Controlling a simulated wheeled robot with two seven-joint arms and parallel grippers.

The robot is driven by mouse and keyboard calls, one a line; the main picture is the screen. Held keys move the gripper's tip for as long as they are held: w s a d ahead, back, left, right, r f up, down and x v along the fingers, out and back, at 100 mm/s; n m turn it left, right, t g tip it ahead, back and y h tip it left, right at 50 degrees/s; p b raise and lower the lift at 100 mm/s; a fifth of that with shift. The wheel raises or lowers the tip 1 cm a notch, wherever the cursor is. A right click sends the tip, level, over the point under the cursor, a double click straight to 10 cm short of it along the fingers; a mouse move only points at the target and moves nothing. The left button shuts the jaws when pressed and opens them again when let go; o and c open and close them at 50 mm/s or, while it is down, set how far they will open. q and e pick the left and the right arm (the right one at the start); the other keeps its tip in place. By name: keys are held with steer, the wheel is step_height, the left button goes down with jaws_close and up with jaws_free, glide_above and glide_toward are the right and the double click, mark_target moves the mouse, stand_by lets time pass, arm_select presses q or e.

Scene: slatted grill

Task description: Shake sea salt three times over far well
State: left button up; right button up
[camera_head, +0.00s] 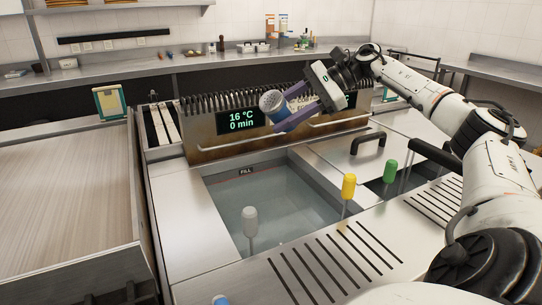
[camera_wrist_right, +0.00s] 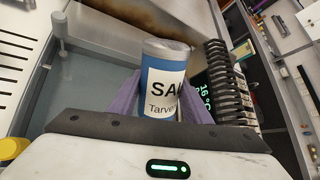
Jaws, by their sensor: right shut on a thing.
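My right gripper (camera_head: 282,110) is shut on the salt container (camera_head: 271,101), a blue cylinder with a white label and a grey top. In the head view it is tilted, held in the air in front of the display. In the right wrist view the container (camera_wrist_right: 161,78) sits between the purple fingers, and its label reads "SAL". A well (camera_head: 262,202) filled with water, with a "FILL" mark at its back edge, lies below and in front of the container. Another, partly covered well (camera_head: 377,187) is to the right. My left gripper is out of view.
The slatted grill unit (camera_head: 205,135) with a display reading 16 °C and 0 min stands behind the water well. Grey (camera_head: 250,221), yellow (camera_head: 348,186) and green (camera_head: 390,171) upright handles rise around the wells. A black lid handle (camera_head: 368,142) is at the right.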

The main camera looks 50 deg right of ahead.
steer(key=shift+r, duration=0.2)
steer(key=shift+r+m+t+y, duration=0.25)
steer(key=shift+m+t+y, duration=0.15)
steer(key=shift+m+y, duration=0.5)
steer(key=shift+r+y, duration=0.15)
steer(key=shift+y, duration=0.65)
steer(key=shift+r+m+t+y+b, duration=0.35)
steer(key=shift+m+t+y+b, duration=0.45)
steer(key=shift+m+y+b, duration=0.15)
steer(key=shift+r, duration=0.3)
